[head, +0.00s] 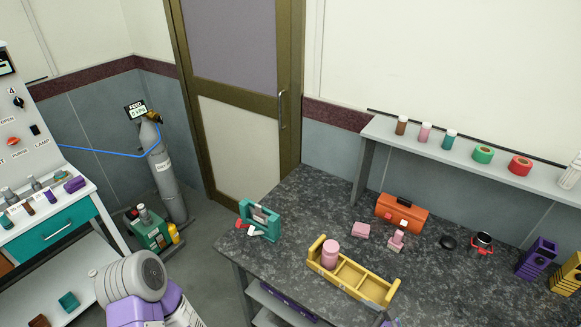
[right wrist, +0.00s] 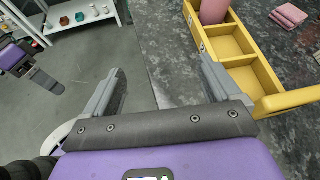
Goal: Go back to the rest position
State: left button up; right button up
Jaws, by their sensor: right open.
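My right gripper (right wrist: 162,68) shows in the right wrist view with its two grey fingers spread wide and nothing between them. It hangs over the front edge of the dark speckled worktop (right wrist: 165,30), beside a yellow divided tray (right wrist: 228,42). A purple and dark grey part at the left of that view looks like my left gripper (right wrist: 42,80); its jaws cannot be made out. In the head view neither gripper's fingers show clearly. The yellow tray (head: 314,251) lies on the worktop (head: 300,205) with a pink cylinder (head: 330,254) in its left compartment.
A teal holder (head: 260,220) stands at the worktop's left end. A shelf (head: 470,165) holds jars and rolls. A gas cylinder (head: 163,175) and teal-drawer bench (head: 50,232) stand left.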

jog(key=s+a+f+n+g+h, duration=0.2)
jog(key=s+a+f+n+g, duration=0.2)
jog(key=n, duration=0.7)
jog(key=s+a+f+n+g+h, duration=0.2)
jog(key=s+a+f+n+g, duration=0.2)
jog(key=s+f+n, duration=0.4)
notch_tip(320, 180, down, 2)
jog(key=n+g, duration=0.1)
jog(key=n, duration=0.3)
jog(key=shift+s+a+f+n, duration=0.25)
jog(key=shift+a+n, duration=0.05)
jog(key=shift+a, duration=0.1)
